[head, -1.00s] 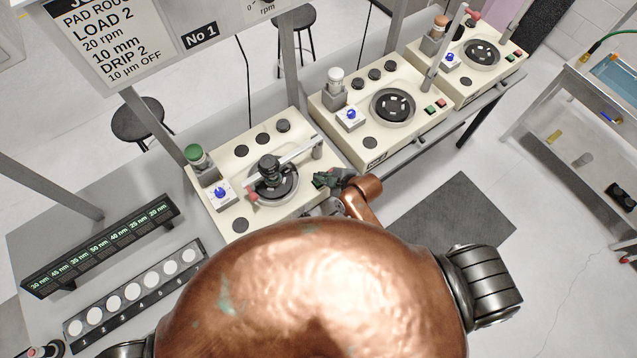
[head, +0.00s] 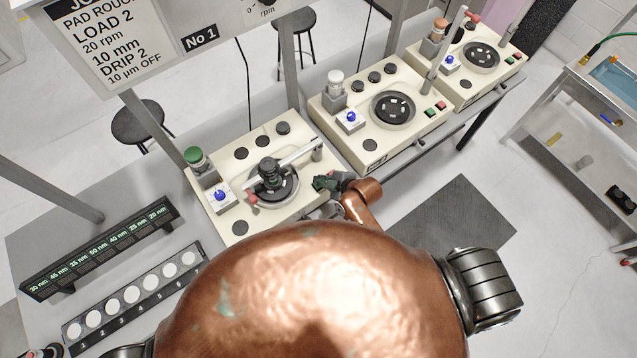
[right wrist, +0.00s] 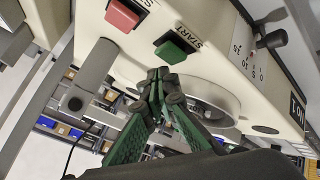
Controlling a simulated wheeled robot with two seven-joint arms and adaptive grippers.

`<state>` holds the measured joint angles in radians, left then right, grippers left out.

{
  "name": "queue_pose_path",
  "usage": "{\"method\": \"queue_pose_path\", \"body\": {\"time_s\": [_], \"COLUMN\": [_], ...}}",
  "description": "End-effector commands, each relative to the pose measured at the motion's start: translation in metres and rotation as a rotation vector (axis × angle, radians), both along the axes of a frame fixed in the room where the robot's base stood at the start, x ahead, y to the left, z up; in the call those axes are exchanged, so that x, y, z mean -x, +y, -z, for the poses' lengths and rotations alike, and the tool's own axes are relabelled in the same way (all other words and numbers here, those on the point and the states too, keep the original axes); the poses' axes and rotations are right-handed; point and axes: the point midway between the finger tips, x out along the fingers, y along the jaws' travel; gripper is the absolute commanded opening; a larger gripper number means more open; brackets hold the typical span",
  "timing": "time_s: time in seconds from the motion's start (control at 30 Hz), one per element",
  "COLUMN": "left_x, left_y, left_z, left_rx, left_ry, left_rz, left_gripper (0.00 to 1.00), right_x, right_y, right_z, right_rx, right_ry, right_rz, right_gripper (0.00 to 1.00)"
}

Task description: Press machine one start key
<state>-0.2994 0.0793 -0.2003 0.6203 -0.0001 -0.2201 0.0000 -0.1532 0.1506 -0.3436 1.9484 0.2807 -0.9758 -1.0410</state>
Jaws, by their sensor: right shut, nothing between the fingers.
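Machine one (head: 231,226) is the nearest cream polishing machine, below the No 1 sign (head: 200,37). Its green START key (right wrist: 176,46) shows in the right wrist view on the machine's front face, beside a red key (right wrist: 125,13). My right gripper (head: 321,183) is at the machine's front right corner in the head view. In the right wrist view my right gripper (right wrist: 165,75) is shut and empty, its fingertips just below the START key. I cannot tell whether they touch it. In the head view the gripper and arm hide the key. My left gripper is out of view.
Two similar machines (head: 340,108) (head: 420,60) stand farther right along the bench. A lever with a red knob (head: 251,197) lies across machine one's plate. A rack of white discs (head: 131,294) and a labelled strip (head: 100,246) lie at left.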

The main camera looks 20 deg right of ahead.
Motion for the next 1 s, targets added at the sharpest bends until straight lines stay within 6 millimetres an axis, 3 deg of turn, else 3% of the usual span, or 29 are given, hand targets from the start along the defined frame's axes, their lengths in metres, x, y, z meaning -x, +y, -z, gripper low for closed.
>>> {"method": "queue_pose_path", "body": {"time_s": [1.0], "left_x": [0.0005], "left_y": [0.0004], "left_z": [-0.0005], "left_rx": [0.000], "left_ry": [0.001], "left_rz": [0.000], "left_gripper": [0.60], "right_x": [0.0002], "right_y": [0.0001], "right_z": [0.0085], "right_rx": [0.000], "right_ry": [0.000], "right_rz": [0.000], "right_gripper": [0.00]}}
